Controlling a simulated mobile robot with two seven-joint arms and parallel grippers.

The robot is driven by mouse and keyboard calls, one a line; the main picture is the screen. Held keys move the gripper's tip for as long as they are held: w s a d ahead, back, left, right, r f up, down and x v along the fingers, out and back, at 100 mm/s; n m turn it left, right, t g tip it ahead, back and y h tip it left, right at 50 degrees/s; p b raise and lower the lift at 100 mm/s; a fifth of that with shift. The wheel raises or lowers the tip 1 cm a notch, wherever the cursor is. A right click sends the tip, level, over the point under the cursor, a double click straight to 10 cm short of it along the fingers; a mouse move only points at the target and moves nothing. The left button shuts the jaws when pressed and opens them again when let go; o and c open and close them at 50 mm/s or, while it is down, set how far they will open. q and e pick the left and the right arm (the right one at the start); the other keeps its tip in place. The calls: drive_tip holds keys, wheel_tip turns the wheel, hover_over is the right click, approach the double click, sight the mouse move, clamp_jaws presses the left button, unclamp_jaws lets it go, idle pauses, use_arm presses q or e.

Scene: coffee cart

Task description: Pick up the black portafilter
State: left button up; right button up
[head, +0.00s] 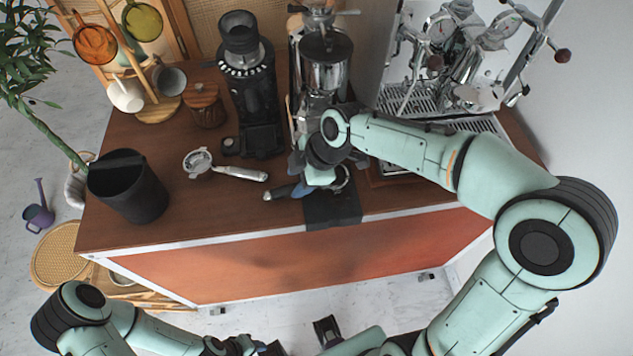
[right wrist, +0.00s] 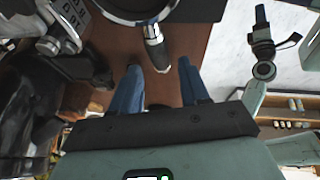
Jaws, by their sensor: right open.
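The black portafilter lies on the wooden cart top, and its dark handle (head: 281,191) sticks out to the left of my right gripper (head: 299,176). My gripper and wrist hide part of its metal head in the head view. In the right wrist view the handle (right wrist: 157,51) shows just beyond and between the two blue fingers of my right gripper (right wrist: 158,80). The fingers are open, with nothing between them. My left gripper (head: 240,346) is low at the bottom edge of the head view, away from the cart, and its fingers are unclear.
A second portafilter with a light handle (head: 240,172) lies to the left. A black grinder (head: 252,100), a silver grinder (head: 326,65) and an espresso machine (head: 455,55) stand behind. A black bin (head: 128,190) is at the left end. The front left cart top is clear.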

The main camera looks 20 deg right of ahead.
sight(287, 188)
drive_tip(key=shift+a+x, duration=0.1)
drive_tip(key=shift+x, duration=1.45)
drive_tip(key=shift+a+x, duration=0.15)
drive_tip(key=shift+x, duration=1.4)
drive_tip(key=shift+w+r, duration=0.15)
drive_tip(key=shift+r, duration=0.05)
clamp_jaws()
